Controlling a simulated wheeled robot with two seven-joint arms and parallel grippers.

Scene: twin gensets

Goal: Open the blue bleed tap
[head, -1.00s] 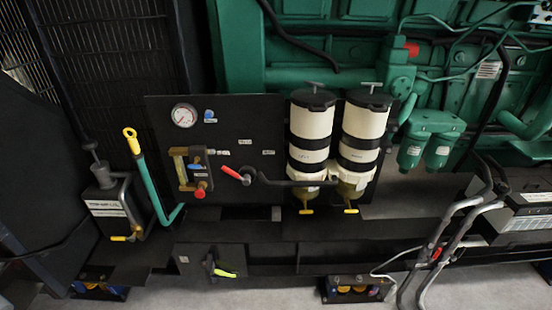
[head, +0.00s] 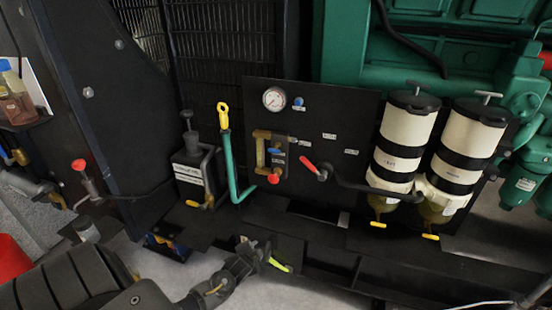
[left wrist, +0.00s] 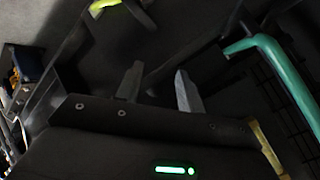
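Two small blue parts show on the black panel (head: 350,110) in the head view. One is a blue knob (head: 298,102) right of the round gauge. The other is a blue piece (head: 277,152) on the brass sight-glass fitting (head: 261,150), above a red knob (head: 274,178). I cannot tell from the labels which is the bleed tap. My left gripper (head: 255,256) is low, below the panel, near a yellow-green lever (head: 279,265). In the left wrist view its two fingers (left wrist: 158,68) are apart with nothing between them. My right gripper is not in view.
A teal bent pipe (head: 230,165) with a yellow top stands left of the panel, beside a black hand pump (head: 190,165). A red-handled lever (head: 312,166) and two white-and-black filters (head: 405,135) are to the right. Pale floor is clear below.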

